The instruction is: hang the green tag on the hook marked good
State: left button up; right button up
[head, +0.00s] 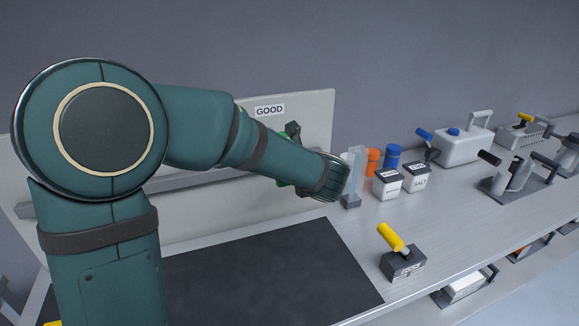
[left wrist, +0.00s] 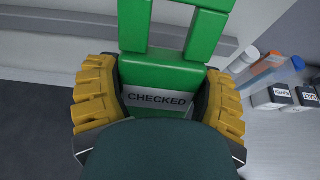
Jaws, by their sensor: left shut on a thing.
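The green tag (left wrist: 165,72) has an open frame at its top and a plate reading CHECKED below. My left gripper (left wrist: 158,88) is shut on it, with yellow ridged pads on both sides of the lower part. In the head view my left arm crosses in front, and only a bit of the green tag (head: 283,160) shows behind it. The GOOD label (head: 269,111) is on the pale upright board (head: 318,115). A small dark piece stands out below the label; I cannot tell whether it is the hook or a gripper part. My right gripper is not in view.
A dark mat (head: 270,275) lies on the bench before the board. A clear upright piece (head: 354,165), an orange bottle (head: 371,162), a blue bottle (head: 392,157) and white boxes, one marked SALT (head: 417,178), stand right of the gripper. A yellow-handled block (head: 403,264) sits near the front edge.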

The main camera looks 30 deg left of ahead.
pick_arm(q)
jog(key=r+x, duration=0.2)
jog(key=x, duration=0.6)
jog(key=shift+b+x, duration=0.35)
jog(key=shift+x, duration=0.45)
jog(key=shift+a+r, duration=0.1)
dwell(0.3)
dwell(0.4)
jog(key=o, duration=1.1)
jog(key=shift+o, duration=0.2)
jog(key=v, duration=1.2)
